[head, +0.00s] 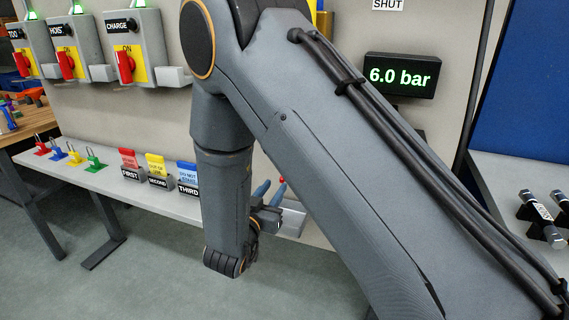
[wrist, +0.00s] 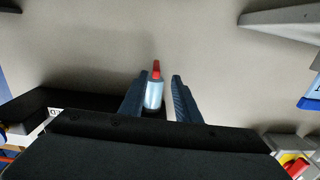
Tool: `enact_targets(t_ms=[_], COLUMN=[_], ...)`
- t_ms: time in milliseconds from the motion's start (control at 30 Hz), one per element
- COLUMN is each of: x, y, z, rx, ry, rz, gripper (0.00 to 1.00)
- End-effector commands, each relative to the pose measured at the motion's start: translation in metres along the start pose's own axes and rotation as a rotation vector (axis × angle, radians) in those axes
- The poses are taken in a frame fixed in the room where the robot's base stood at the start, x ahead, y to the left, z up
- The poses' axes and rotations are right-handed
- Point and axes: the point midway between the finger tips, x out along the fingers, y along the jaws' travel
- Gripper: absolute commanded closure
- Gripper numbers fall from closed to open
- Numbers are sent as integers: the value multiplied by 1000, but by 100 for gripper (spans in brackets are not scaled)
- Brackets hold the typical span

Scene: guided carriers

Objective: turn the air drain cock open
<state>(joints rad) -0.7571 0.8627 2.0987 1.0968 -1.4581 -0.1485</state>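The air drain cock shows in the wrist view as a pale metal cylinder (wrist: 153,96) with a red lever (wrist: 156,68) on top. My gripper (wrist: 158,82) is open, with one blue finger on each side of the cock. The cock lies nearer the left finger; I cannot tell whether they touch. In the head view my gripper (head: 270,190) is low in front of the wall panel, and a small red tip (head: 282,180) shows beside the fingers. My arm hides most of the surroundings of the cock. A display (head: 400,76) reads 6.0 bar.
A shelf (head: 150,199) holds coloured padlocks (head: 75,158) and tag holders marked FIRST, SECOND and THIRD (head: 188,183). A right-hand table (head: 510,180) holds metal cylinders. A SHUT sign (head: 388,4) is at the top.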

Motion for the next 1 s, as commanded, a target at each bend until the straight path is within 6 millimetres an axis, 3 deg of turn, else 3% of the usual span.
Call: enact_targets(t_ms=[167,700,1000], x=[2,71,76], y=[6,8,7], z=[-7,-9,-9], rx=[-12,-11,-12], ry=[30,30,29], rz=[22,22,19], gripper=[70,70,70])
